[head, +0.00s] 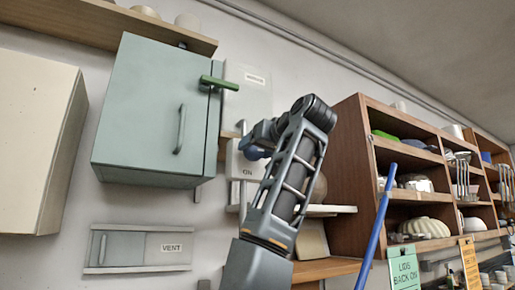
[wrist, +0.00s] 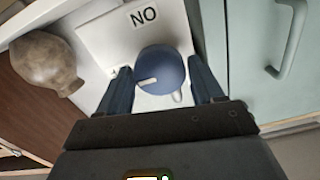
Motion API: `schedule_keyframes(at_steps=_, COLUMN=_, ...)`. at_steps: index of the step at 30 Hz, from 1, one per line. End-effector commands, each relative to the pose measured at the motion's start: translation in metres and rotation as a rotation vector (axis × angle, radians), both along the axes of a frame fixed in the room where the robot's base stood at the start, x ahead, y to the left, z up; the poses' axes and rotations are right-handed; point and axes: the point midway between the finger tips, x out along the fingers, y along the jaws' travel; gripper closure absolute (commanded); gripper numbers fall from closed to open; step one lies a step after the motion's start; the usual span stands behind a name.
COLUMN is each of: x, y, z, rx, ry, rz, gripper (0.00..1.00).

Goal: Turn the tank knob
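The tank knob (wrist: 161,70) is a round blue knob with a pale pointer mark, on a white plate (wrist: 107,40) lettered ON, which reads upside down in the wrist view. My gripper (wrist: 160,68) is at the knob, one dark blue finger on each side of it. The fingers are spread apart and look very close to its sides; I cannot tell whether they touch. In the head view the lettered plate (head: 244,171) shows beside my arm, right of the green cabinet. My wrist covers much of the knob area there.
A green cabinet (head: 155,110) with a handle and a green lever (head: 219,83) is close on the left. A VENT panel (head: 137,248) is below it. Wooden shelves (head: 347,150) with dishes stand right. A blue pole (head: 378,225) rises in front. A brown pot (wrist: 45,62) is near the plate.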

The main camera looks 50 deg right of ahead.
Motion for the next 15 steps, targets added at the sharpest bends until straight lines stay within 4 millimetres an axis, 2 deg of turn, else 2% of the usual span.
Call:
schedule_keyframes(at_steps=2, x=-0.0001, y=0.0, z=0.0002, rx=0.0, ry=0.0, rz=0.0, gripper=0.41)
schedule_keyframes(at_steps=11, x=-0.0002, y=0.0, z=0.0003, rx=0.0, ry=0.0, rz=0.0, gripper=0.7)
schedule_keyframes(at_steps=15, x=-0.0003, y=0.0, z=0.0004, rx=0.022, ry=-0.007, rz=0.0, gripper=0.72)
